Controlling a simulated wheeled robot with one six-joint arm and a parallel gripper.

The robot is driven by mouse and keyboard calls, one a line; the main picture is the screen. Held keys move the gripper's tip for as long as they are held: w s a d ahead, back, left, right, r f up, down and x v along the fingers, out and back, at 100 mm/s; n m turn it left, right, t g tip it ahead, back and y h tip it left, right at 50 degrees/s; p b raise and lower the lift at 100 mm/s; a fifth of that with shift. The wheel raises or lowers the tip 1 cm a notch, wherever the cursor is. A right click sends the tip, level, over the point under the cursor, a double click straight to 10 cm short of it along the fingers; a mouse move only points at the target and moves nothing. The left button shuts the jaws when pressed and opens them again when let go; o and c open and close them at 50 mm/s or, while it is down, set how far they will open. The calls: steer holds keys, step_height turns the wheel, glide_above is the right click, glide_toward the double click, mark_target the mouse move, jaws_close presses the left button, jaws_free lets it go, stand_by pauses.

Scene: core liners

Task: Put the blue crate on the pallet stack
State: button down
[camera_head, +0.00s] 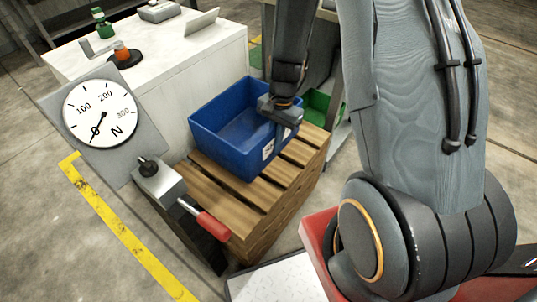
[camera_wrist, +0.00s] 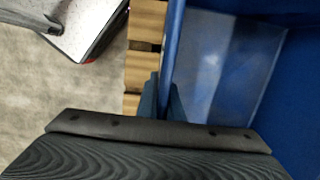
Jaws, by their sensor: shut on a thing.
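The blue crate (camera_head: 228,142) is upright and empty over the slatted wooden pallet stack (camera_head: 235,195), toward its back. I cannot tell whether its base rests on the slats or hangs just above them. My gripper (camera_head: 284,112) is shut on the crate's right wall at the rim. In the wrist view my gripper (camera_wrist: 162,95) has its fingers on either side of the blue crate's wall (camera_wrist: 174,40), with the crate's inside to the right. Slats of the pallet stack (camera_wrist: 142,60) show to the left of that wall.
A white cabinet (camera_head: 170,75) with small items on top stands behind the crate. A dial gauge (camera_head: 100,113) marked N and a red-handled device (camera_head: 205,225) stand at the left front. A green bin (camera_head: 318,108) is behind the stack. A yellow line (camera_head: 110,220) crosses the floor at left.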

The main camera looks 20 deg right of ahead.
steer(key=shift+f+b, duration=0.45)
steer(key=shift+f, duration=2.5)
steer(key=c, duration=1.9)
jaws_free()
steer(key=shift+f, duration=0.1)
step_height(320, 180, up, 12)
steer(key=w+d+p, duration=0.1)
steer(key=d+p, duration=0.1)
step_height(320, 180, up, 6)
steer(key=f+n, duration=0.1)
steer(key=n, duration=0.1)
glide_above(274, 156)
steer(key=shift+w+r, duration=0.15)
steer(key=shift+r, duration=0.1)
steer(key=s+a+r+n, duration=0.1)
steer(key=s+r+n, duration=0.2)
steer(key=s+r, duration=0.2)
steer(key=s+a+r+n, duration=0.2)
steer(key=s+r+n, duration=0.1)
steer(key=s+r, duration=0.2)
steer(key=s+a+r+n+t+h, duration=0.1)
steer(key=s+a+r+n, duration=0.1)
steer(key=s+r+n, duration=0.2)
steer(key=shift+s+a+r, duration=0.25)
steer(key=shift+s+r, duration=0.15)
steer(key=shift+s, duration=0.15)
